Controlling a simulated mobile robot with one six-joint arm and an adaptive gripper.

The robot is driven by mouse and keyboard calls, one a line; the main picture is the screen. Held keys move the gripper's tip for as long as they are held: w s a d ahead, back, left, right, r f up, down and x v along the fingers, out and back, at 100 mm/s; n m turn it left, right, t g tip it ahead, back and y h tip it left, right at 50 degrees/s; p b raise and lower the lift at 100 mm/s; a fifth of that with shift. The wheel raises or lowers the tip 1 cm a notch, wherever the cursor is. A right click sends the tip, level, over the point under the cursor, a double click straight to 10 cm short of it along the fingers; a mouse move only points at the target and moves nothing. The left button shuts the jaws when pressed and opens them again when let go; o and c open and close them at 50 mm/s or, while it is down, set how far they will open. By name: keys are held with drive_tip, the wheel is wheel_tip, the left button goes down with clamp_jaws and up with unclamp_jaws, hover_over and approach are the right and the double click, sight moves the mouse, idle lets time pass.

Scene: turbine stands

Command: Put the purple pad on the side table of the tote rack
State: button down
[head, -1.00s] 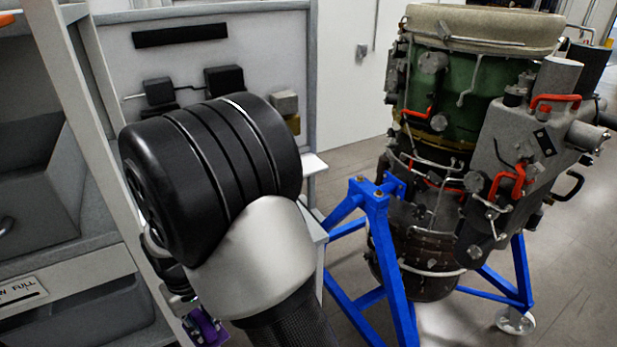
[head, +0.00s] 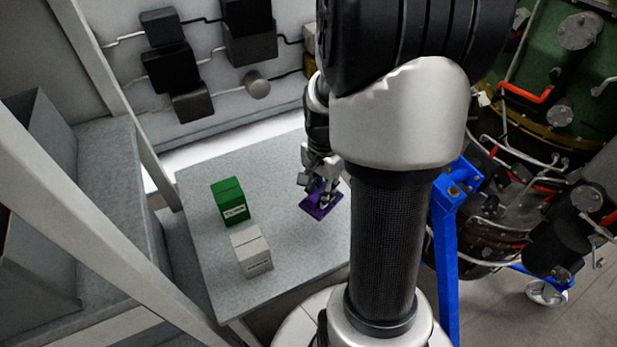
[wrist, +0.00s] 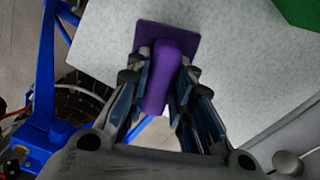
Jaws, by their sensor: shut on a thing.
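The purple pad (head: 320,204) is a flat square plate with a raised purple handle, which shows best in the wrist view (wrist: 183,38). My gripper (head: 322,190) is shut on the handle, with a finger on each side of it in the wrist view (wrist: 162,85). The pad is over the right part of the side table (head: 205,260), a light grey top beside the tote rack (head: 105,190). I cannot tell whether the pad touches the table or is just above it.
A green box (head: 229,201) and a white box (head: 251,252) stand on the table, left of the pad. A blue turbine stand (head: 447,260) is close to the table's right side. Bare table lies between the boxes and the pad.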

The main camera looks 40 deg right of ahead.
sight(321, 212)
drive_tip(key=shift+s+f+b, duration=0.3)
drive_tip(key=shift+f+b, duration=0.2)
drive_tip(key=shift+f, duration=0.15)
wheel_tip(321, 212, down, 7)
drive_tip(key=b, duration=0.5)
drive_tip(key=shift+w, duration=0.1)
drive_tip(key=shift+f+b, duration=0.3)
drive_tip(key=shift+b, duration=0.15)
drive_tip(key=c, duration=1.3)
unclamp_jaws()
drive_tip(key=shift+o, duration=0.6)
drive_tip(key=shift+r, duration=0.15)
drive_tip(key=shift+r+p, duration=3)
drive_tip(key=shift+r, duration=0.45)
